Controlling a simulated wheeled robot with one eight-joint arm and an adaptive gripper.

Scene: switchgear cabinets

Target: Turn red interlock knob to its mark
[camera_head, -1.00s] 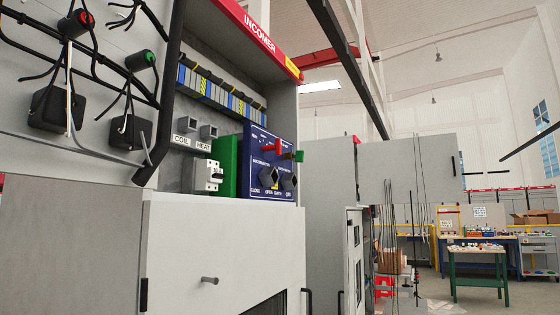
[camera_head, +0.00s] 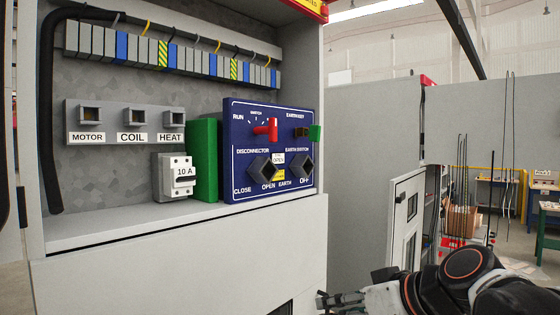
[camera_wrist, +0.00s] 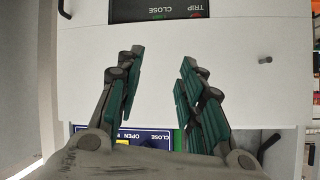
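The red interlock knob (camera_head: 267,129) sits on the upper part of the blue interlock panel (camera_head: 232,185) inside the open cabinet compartment. A small arc of marks and lettering shows just above it. My gripper (camera_head: 330,300) is low at the bottom of the head view, below and to the right of the panel and apart from it. In the wrist view my gripper (camera_wrist: 157,75) has its two green-padded fingers spread, with nothing between them. The blue panel (camera_wrist: 152,135) shows partly at the bottom of that view, behind the gripper; the red knob is hidden there.
Right of the red knob is a green-tipped earth key (camera_head: 314,133); below are two dark selector knobs (camera_head: 262,168). A green block (camera_head: 204,160) and a 10 A breaker (camera_head: 176,177) stand left. The cabinet's front ledge lies below. An open cabinet door (camera_head: 406,220) stands right.

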